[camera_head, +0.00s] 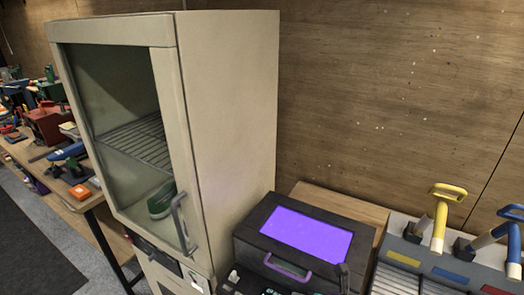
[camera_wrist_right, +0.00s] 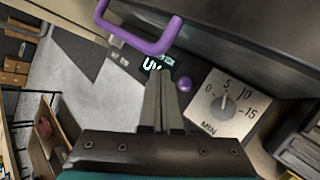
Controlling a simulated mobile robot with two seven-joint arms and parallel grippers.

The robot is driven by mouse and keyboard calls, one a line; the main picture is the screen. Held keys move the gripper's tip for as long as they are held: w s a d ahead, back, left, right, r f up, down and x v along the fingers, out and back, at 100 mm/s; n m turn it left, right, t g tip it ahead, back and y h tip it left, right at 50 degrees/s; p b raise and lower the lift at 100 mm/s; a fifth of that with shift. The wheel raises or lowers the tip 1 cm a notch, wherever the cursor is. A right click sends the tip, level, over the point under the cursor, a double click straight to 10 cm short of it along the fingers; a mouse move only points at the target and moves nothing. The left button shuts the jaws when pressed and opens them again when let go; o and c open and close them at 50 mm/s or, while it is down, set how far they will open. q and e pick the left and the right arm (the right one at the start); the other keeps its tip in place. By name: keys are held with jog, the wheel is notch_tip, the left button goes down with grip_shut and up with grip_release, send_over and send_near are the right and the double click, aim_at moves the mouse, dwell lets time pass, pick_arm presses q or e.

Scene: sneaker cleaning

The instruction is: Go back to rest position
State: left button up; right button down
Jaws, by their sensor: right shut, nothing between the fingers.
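My right gripper (camera_wrist_right: 161,85) shows in the right wrist view with its two fingers together and nothing between them. Its tips point at the front panel of the UV box, close to a round purple button (camera_wrist_right: 184,84); I cannot tell whether they touch it. In the head view the UV box (camera_head: 318,205) has a glowing purple window in its top, and its lid looks down. Its purple handle (camera_head: 288,267) shows at the front, and also in the right wrist view (camera_wrist_right: 140,42). My left gripper is in neither view.
A tall beige cabinet (camera_head: 230,110) stands left of the box, with a green and white shoe (camera_head: 161,200) inside. A grey stand (camera_head: 400,250) with yellow- and blue-handled tools is at the right. A cluttered bench (camera_head: 75,190) is at the far left. A minute dial (camera_wrist_right: 226,105) sits beside the button.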

jog(key=s+a+r+m, duration=0.6)
jog(key=s+a+m, duration=0.25)
jog(key=m, duration=0.65)
jog(key=s+d+r+m+g+h, duration=0.3)
jog(key=s+d+m+g+h, duration=0.15)
jog(key=s+d+m, duration=1)
notch_tip(320, 180, down, 33)
jog(key=a+m+g+b, duration=0.1)
jog(key=a+b, duration=0.2)
jog(key=b, duration=0.8)
jog(key=s+d+f+b, duration=0.1)
jog(key=s+f+b, duration=0.3)
jog(key=s+f, duration=0.4)
jog(key=s+d+f+g+b, duration=0.1)
jog(key=s+f+b, duration=0.4)
jog(key=f, duration=1.1)
jog(key=s+d, duration=0.1)
jog(key=s, duration=0.2)
jog(key=shift+b, duration=0.3)
